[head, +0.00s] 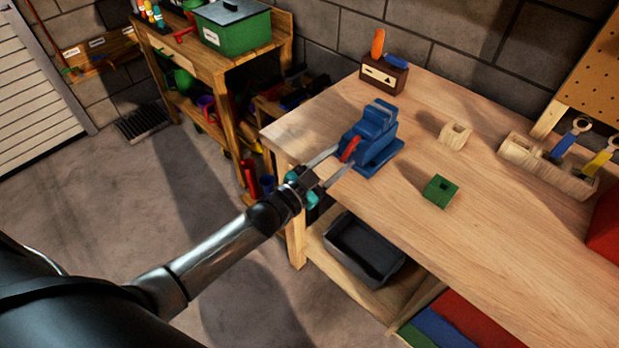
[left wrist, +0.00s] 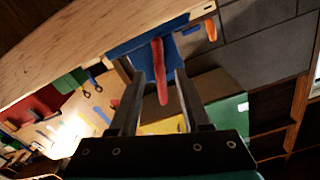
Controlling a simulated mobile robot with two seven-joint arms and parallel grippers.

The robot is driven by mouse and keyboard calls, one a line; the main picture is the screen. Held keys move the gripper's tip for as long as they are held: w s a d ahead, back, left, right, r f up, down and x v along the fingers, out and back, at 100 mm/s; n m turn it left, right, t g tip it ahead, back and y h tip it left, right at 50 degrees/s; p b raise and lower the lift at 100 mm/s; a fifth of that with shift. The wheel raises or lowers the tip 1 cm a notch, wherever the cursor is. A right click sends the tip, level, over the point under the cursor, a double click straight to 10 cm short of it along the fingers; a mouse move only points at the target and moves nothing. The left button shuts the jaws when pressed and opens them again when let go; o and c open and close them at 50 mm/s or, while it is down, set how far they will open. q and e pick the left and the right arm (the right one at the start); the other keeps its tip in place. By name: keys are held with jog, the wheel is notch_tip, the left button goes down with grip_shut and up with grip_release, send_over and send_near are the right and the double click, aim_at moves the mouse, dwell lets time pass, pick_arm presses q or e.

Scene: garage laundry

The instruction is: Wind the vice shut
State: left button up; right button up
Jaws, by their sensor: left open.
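The blue vice (head: 375,138) stands on the wooden workbench near its left edge. Its red handle (head: 349,149) is on the side facing my left gripper. My left gripper (head: 333,166) is open, with one finger on each side of the handle. In the left wrist view the red handle (left wrist: 161,72) lies between the two spread fingers (left wrist: 158,112), with the blue vice (left wrist: 150,58) behind it. I see a gap between the handle and each finger. My right gripper is not in view.
On the workbench (head: 480,220) are a green block (head: 440,191), a light wooden block (head: 454,135), a wooden tool holder (head: 535,165) and a dark box with screwdrivers (head: 384,76). A grey bin (head: 364,249) sits on the shelf below. A green toolbox (head: 232,28) stands on another bench.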

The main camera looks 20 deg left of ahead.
pick_arm(q)
jog(key=p+v, duration=0.1)
jog(key=v, duration=1.3)
jog(key=shift+s, duration=0.15)
jog(key=s+a+f+n+g+y+b, duration=0.25)
jog(key=s+f+g, duration=0.2)
jog(key=f, duration=0.95)
jog(key=s+a+f+n+g+y+b, duration=0.1)
jog(key=s+f+g+y, duration=0.3)
jog(key=f, duration=0.9)
jog(key=s+d+f+n+g+b, duration=0.1)
jog(key=s+d+f+g, duration=0.1)
jog(key=s+f, duration=0.6)
jog(key=s+d+f+n+g+b, duration=0.1)
jog(key=s+f+g, duration=0.4)
jog(key=s, duration=1)
notch_tip(320, 180, down, 4)
jog(key=shift+s+d+r+b, duration=0.1)
jog(key=shift+s+d+b, duration=0.2)
jog(key=shift+d, duration=0.6)
